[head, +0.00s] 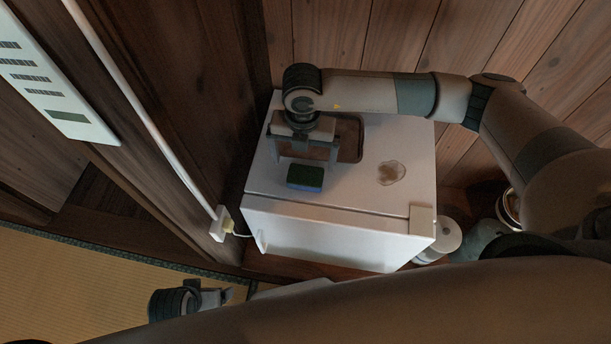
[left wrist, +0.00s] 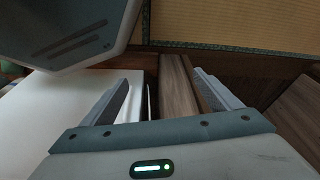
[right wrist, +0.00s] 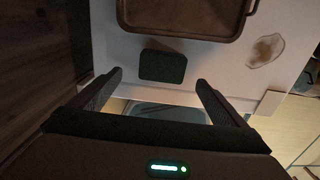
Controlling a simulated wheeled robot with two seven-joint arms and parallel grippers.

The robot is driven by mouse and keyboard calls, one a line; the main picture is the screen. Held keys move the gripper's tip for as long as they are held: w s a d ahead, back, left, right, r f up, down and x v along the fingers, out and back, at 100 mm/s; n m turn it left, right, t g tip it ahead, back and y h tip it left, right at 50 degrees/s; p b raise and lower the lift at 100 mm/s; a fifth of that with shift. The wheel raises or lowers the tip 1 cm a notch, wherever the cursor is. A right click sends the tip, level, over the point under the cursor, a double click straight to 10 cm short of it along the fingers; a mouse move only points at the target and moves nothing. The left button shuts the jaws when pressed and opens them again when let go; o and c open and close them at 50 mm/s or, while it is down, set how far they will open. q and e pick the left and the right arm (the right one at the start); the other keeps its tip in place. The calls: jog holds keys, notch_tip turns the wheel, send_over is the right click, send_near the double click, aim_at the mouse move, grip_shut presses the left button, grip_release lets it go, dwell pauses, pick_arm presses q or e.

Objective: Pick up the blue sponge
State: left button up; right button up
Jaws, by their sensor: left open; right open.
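The sponge (head: 305,178) has a dark green top and a blue lower side. It lies on the white box-shaped cabinet (head: 345,197), near its front edge. It also shows in the right wrist view (right wrist: 162,66), where only its dark green top is seen. My right gripper (head: 306,158) is open and empty just behind and above the sponge in the head view. In the right wrist view the sponge lies ahead, between the lines of the two fingers, apparently untouched. My left gripper (head: 228,295) is open and empty, low at the left beside the cabinet.
A brown tray (right wrist: 182,35) lies on the cabinet beside the sponge; my right arm partly covers it in the head view. A pale brown stain (head: 391,173) is to the right. A wooden wall with a plugged outlet (head: 222,224) stands close at left. White containers (head: 440,241) stand at right.

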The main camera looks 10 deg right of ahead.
aim_at(306, 175)
jog(key=shift+f, duration=0.65)
pick_arm(q)
jog(key=shift+w, duration=0.2)
jog(key=shift+w, duration=0.1)
pick_arm(e)
jog(key=shift+f, duration=0.15)
jog(key=shift+d+f, duration=0.1)
jog(key=shift+f, duration=0.2)
notch_tip(306, 175, down, 4)
jog(key=shift+d+r, duration=0.1)
jog(key=shift+d, duration=0.05)
jog(key=shift+f, duration=0.3)
pick_arm(q)
jog(key=shift+s+f, duration=0.3)
jog(key=shift+f, duration=0.35)
jog(key=shift+r, duration=0.1)
